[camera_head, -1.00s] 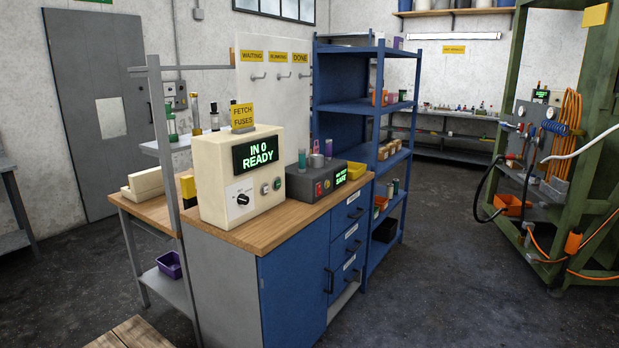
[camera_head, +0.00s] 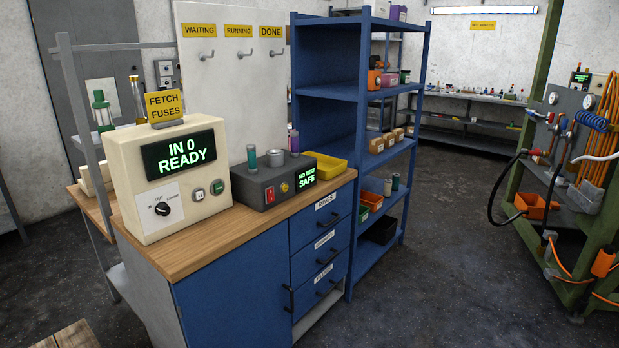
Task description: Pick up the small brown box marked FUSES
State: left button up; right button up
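Several small brown boxes (camera_head: 376,145) stand in a row on a middle shelf of the blue shelving unit (camera_head: 326,60). Their markings are too small to read, so I cannot tell which one says FUSES. A yellow sign reading FETCH FUSES (camera_head: 164,106) stands on top of the cream control box (camera_head: 125,165). Neither of my grippers is in view.
The wooden-topped blue cabinet (camera_head: 235,285) stands in front and left of the shelving. A grey device (camera_head: 262,190) and a yellow tray (camera_head: 327,172) are on it. A green frame (camera_head: 520,150) with hoses stands right. Dark floor (camera_head: 440,260) between is clear.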

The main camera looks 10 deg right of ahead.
aim_at(389, 137)
jog(key=i+l, duration=0.2)
jog(key=l, duration=0.2)
jog(key=i+l, duration=0.2)
jog(key=l, duration=0.2)
jog(key=i+l, duration=0.15)
jog(key=l, duration=0.2)
jog(key=i+l, duration=0.2)
jog(key=l, duration=0.2)
jog(key=i+l, duration=0.2)
jog(key=l, duration=0.2)
